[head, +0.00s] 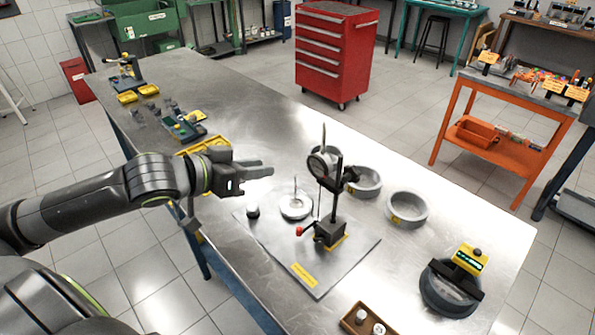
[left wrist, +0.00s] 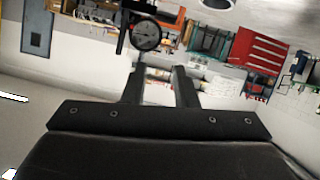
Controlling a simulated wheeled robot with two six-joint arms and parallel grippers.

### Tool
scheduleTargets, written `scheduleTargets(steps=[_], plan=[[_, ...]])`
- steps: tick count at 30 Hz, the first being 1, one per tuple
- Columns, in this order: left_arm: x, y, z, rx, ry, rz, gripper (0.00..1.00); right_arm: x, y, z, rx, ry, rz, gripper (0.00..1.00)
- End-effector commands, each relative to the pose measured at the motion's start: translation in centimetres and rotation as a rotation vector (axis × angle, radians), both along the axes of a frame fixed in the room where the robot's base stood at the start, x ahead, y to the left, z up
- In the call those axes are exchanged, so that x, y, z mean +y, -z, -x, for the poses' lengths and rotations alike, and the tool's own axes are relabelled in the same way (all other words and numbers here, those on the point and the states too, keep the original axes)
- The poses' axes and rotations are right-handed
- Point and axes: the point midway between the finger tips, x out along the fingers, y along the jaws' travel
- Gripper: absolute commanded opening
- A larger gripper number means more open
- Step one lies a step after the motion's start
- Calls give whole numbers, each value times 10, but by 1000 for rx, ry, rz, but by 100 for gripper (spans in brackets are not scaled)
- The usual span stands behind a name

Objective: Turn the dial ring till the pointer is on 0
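The dial gauge (head: 319,164) is round, with a pale face and dark rim, and is clamped on a black post of the stand (head: 330,232). Its thin stem points down toward the plate (head: 306,262). The gauge also shows in the left wrist view (left wrist: 147,36), ahead of the fingers; its pointer is too small to read. My left gripper (head: 268,168) is to the left of the gauge, apart from it, with its fingers toward it. In the left wrist view its fingers (left wrist: 160,72) are apart with nothing between them. My right gripper is out of view.
A pale disc with an upright pin (head: 296,205) and a small dark knob (head: 253,211) stand on the plate left of the stand. Grey rings (head: 407,208) lie right of it. A yellow-topped device (head: 457,282) and a wooden tray (head: 365,322) are near the front.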

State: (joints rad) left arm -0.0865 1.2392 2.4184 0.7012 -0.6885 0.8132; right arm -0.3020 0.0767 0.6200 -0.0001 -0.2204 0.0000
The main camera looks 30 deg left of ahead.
Motion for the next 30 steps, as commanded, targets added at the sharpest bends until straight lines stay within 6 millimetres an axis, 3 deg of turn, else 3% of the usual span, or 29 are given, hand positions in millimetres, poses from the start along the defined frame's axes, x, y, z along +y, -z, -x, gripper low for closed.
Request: scheduleTargets(steps=[10,30], plan=[[-10,11,-24,-2,-4,8,26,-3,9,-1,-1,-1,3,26],[-32,33,-79,1,-5,6,26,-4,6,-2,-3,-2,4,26]])
